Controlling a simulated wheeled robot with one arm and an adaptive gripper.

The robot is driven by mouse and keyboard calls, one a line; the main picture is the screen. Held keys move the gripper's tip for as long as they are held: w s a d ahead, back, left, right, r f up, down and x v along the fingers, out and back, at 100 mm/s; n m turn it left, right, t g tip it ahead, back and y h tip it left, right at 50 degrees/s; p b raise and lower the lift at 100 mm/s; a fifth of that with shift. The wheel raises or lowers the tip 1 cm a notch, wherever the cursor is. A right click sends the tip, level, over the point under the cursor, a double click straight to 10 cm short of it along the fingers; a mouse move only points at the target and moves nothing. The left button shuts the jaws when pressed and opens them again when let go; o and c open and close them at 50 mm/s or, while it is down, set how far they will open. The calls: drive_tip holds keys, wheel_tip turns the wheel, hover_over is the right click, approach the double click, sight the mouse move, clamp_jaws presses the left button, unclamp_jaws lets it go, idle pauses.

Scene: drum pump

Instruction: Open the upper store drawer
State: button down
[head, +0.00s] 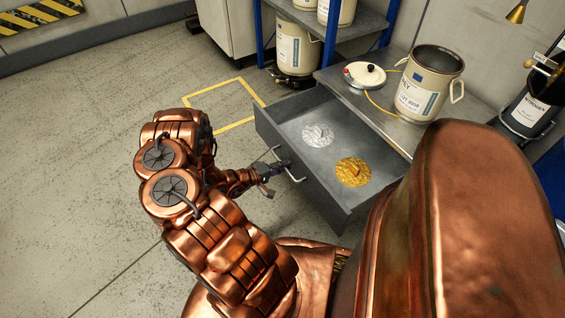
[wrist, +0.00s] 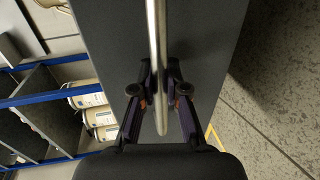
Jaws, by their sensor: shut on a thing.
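The grey store drawer (head: 326,162) stands pulled well out from under the grey worktop. A silver disc-shaped item (head: 318,135) and a gold one (head: 353,172) lie inside it, apart from each other. The drawer's bar handle (head: 294,178) is on its front panel. My gripper (head: 282,165) is at that handle, reaching in from the left. In the wrist view, the two fingers of my gripper (wrist: 160,92) are closed on either side of the metal handle (wrist: 154,35), in front of the dark drawer front (wrist: 205,45).
A blue-framed rack (head: 258,35) holds drums behind. The floor to the left is clear, with a yellow marked outline (head: 240,80).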

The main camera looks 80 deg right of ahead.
drive_tip(key=shift+w, duration=0.3)
drive_tip(key=c, duration=1.2)
unclamp_jaws()
drive_tip(key=shift+s, duration=0.1)
drive_tip(key=shift+a, duration=0.1)
drive_tip(key=v, duration=1.2)
